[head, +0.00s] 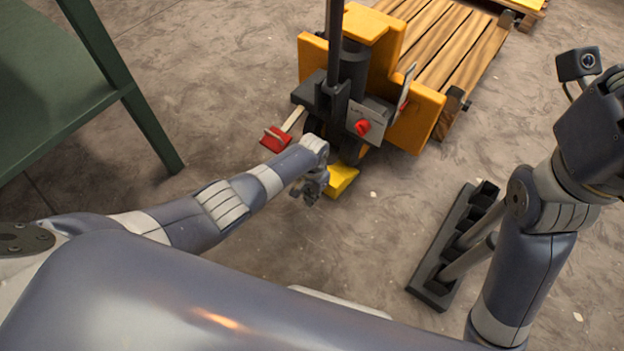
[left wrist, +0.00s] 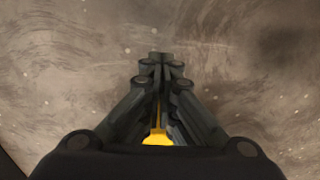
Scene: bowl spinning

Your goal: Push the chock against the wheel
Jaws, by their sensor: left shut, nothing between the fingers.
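The yellow chock (head: 343,178) lies on the floor in front of the orange pallet jack. The jack's dark wheel (head: 313,126) is mostly hidden by the jack's body and my left wrist. Whether chock and wheel touch cannot be told. My left gripper (head: 311,191) is shut and empty, low over the floor just left of the chock in the head view. In the left wrist view the shut fingers (left wrist: 158,75) point at bare floor, and a patch of yellow (left wrist: 157,138) shows between their bases. My right arm is raised at the right; its fingers are out of view.
A red pedal (head: 276,140) sticks out left of the pallet jack (head: 405,125). A wooden pallet (head: 450,45) is behind it. A dark rack (head: 432,288) lies on the floor at the right, and a green table (head: 60,90) stands at the left.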

